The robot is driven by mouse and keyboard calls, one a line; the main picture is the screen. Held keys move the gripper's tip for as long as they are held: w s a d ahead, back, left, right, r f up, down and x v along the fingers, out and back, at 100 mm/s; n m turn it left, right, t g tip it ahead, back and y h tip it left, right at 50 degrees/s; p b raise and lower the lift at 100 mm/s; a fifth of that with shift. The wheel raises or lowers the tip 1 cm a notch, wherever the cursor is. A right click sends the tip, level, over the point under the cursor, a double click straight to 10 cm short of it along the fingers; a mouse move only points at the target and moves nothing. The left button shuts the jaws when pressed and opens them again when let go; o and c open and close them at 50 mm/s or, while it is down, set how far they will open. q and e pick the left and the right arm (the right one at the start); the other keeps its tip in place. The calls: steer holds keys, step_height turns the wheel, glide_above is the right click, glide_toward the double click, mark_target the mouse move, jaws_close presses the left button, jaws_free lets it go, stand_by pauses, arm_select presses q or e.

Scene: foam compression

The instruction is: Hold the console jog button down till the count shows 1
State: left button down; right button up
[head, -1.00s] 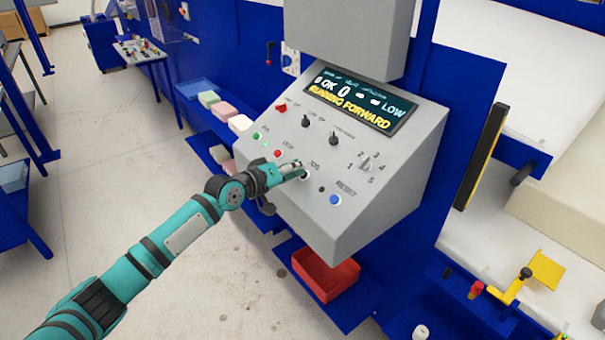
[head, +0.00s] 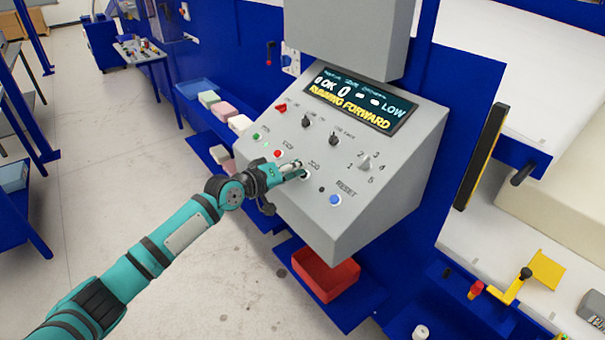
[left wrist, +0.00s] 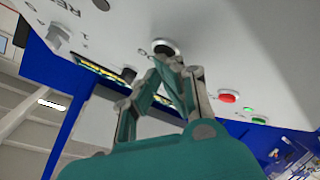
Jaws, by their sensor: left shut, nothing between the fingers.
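The grey sloped console (head: 345,215) stands in the middle of the head view. Its lit display (head: 350,100) reads "0 OK 0", dashes, "LOW" and "RUNNING FORWARD". My left gripper (head: 299,170) is shut and empty, with its fingertips at the jog button (head: 306,175) below the JOG label. In the left wrist view the black jog button (left wrist: 163,46) in its pale ring is right at the closed fingertips (left wrist: 166,60). They appear to touch it; how far it is pressed I cannot tell. My right gripper is not in view.
A red bin (head: 325,275) sits below the console. Foam blocks (head: 225,112) lie at left. A large beige block (head: 550,185) is at right.

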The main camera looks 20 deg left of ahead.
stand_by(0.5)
arm_select(q)
steer(key=shift+s+a+r+p, duration=0.3)
steer(key=shift+s+r+p, duration=0.05)
steer(key=shift+r+p, duration=0.4)
steer(key=shift+s+a+r+p, duration=0.1)
steer(key=shift+r+p, duration=0.3)
steer(key=shift+p, duration=0.1)
steer(key=s+r+p, duration=0.1)
steer(key=s+a+r+p, duration=0.1)
steer(key=r+p, duration=0.1)
steer(key=shift+a+r, duration=0.2)
steer(key=shift+w, duration=0.1)
